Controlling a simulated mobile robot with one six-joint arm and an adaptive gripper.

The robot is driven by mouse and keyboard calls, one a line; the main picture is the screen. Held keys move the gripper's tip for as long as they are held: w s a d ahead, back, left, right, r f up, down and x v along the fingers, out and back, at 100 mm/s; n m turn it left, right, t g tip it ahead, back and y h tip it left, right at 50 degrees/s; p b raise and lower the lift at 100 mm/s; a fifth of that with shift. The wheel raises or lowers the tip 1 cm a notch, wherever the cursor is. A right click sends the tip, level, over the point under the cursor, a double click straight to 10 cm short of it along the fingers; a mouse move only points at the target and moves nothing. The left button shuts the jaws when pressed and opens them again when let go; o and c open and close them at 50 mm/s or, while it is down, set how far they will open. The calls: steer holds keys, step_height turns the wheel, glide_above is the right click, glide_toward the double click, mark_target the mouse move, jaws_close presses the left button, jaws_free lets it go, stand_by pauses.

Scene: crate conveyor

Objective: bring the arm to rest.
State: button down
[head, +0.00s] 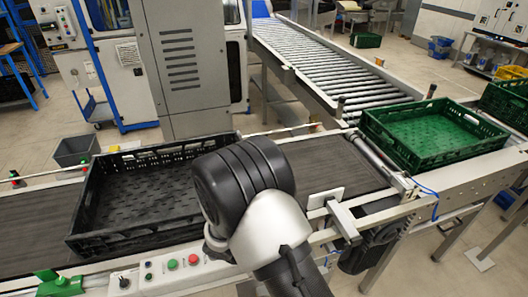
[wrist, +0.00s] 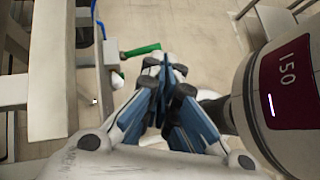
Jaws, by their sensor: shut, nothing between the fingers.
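My gripper (wrist: 166,85) shows in the wrist view with its blue-edged fingers together. It is shut and holds nothing. It hangs over the floor beside the metal frame of the conveyor (wrist: 85,60). In the head view my arm bends in front of the conveyor, and the gripper itself is out of that view. The arm hides part of the black crate's right end and part of the belt.
An empty black crate (head: 82,205) sits on the dark belt (head: 325,165). An empty green crate (head: 385,158) stands to the right, with another green crate (head: 508,98) beyond it. A roller conveyor (head: 330,70) runs behind. A control panel with buttons (head: 172,264) is on the front edge.

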steer(key=s+d+r+m+y, duration=0.25)
steer(key=r+m, duration=0.25)
steer(key=r, duration=0.4)
steer(key=s+d+r+m+y, duration=0.25)
steer(key=r+m, duration=0.25)
steer(key=r, duration=0.5)
steer(key=s+r+m+t+y, duration=0.4)
steer(key=s+r+m+t, duration=0.1)
steer(key=s+r+m, duration=0.2)
step_height(320, 180, up, 2)
steer(key=shift+s+r+m+y, duration=0.25)
steer(key=shift+s+m+y, duration=0.15)
steer(key=shift+s, duration=0.2)
